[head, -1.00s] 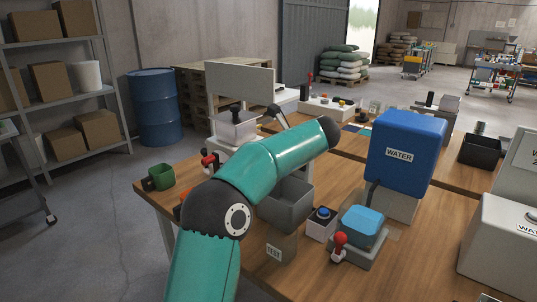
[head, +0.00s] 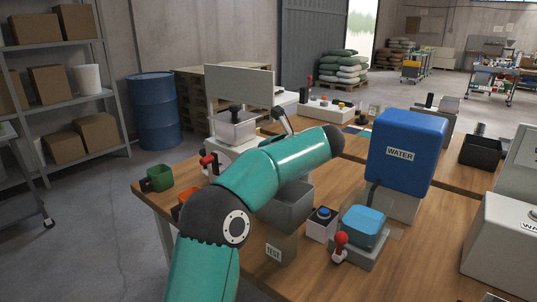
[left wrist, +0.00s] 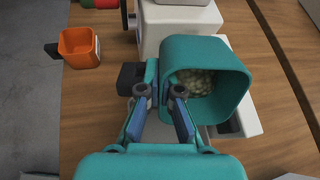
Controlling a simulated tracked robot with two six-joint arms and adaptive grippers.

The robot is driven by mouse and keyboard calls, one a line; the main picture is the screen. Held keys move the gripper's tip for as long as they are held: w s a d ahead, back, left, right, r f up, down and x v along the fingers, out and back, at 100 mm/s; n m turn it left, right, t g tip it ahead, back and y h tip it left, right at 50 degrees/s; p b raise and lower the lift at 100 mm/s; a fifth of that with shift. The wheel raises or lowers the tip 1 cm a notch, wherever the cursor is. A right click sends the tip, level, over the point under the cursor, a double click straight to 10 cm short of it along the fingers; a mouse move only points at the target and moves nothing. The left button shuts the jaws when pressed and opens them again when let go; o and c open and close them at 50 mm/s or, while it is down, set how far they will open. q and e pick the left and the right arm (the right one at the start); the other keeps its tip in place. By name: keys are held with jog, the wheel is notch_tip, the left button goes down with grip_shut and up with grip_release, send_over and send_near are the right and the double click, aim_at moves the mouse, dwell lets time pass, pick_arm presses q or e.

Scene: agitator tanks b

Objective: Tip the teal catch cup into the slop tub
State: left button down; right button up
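In the left wrist view the teal catch cup (left wrist: 206,58) is squarish, with its open mouth toward the camera and pale granules inside. My left gripper (left wrist: 163,92) is at the cup's near left corner. Its fingers lie close together against the cup's left wall, with a narrow gap lower down. Whether they clamp the cup cannot be told. In the head view my teal left arm hides the gripper and the cup. A grey open tub (head: 293,208) is partly behind this arm; no label names it as the slop tub. My right gripper is not in view.
A white machine (left wrist: 181,28) stands just beyond the cup. An orange cup (left wrist: 80,47) sits to its left and a green cup (head: 159,178) at the table's left edge. A TEST box (head: 275,252), a red-knobbed blue-topped unit (head: 362,226) and a blue WATER tank (head: 400,150) stand rightward.

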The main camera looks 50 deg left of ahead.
pick_arm(q)
jog(key=shift+d+f+y+b, duration=0.15)
jog(key=shift+y+b, duration=0.25)
jog(key=shift+b, duration=0.4)
jog(key=shift+d+f+y+b, duration=0.15)
jog(key=shift+y+b, duration=0.35)
jog(key=shift+b, duration=0.65)
jog(key=shift+y, duration=0.3)
